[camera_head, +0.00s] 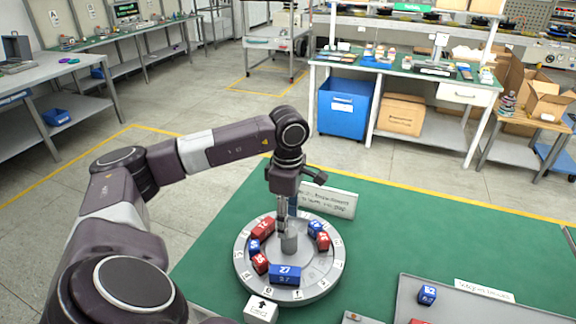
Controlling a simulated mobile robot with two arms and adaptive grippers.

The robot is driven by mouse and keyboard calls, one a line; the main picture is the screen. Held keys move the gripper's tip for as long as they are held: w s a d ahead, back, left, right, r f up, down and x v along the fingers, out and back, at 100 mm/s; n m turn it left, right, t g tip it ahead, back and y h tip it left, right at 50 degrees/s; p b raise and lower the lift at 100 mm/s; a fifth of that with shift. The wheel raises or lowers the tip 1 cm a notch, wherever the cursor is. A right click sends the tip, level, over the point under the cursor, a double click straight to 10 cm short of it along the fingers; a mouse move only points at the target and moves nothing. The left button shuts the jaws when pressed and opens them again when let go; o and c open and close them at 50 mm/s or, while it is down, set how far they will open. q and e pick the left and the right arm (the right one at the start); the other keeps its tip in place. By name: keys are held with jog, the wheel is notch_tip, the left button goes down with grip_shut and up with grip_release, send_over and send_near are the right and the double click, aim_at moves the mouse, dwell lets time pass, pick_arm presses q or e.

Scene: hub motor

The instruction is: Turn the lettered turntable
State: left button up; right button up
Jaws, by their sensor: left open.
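The lettered turntable (290,289) is a round grey disc on the green table, with letters on pale tags around its rim and a grey post (289,243) at its centre. Several red and blue numbered blocks stand on it, with a blue block (285,275) at the front and a red block (323,241) at the right. A white arrow marker (261,308) stands at its front edge. My left gripper (284,228) points down over the turntable, open, close to the central post; whether it touches the post I cannot tell. My right gripper is out of view.
A white sign (328,200) stands behind the turntable. The green table (395,235) is clear between the sign and the tray. Workbenches stand farther back.

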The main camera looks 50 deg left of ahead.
pick_arm(q)
notch_tip(320, 180, up, 7)
dwell(0.3)
dwell(0.9)
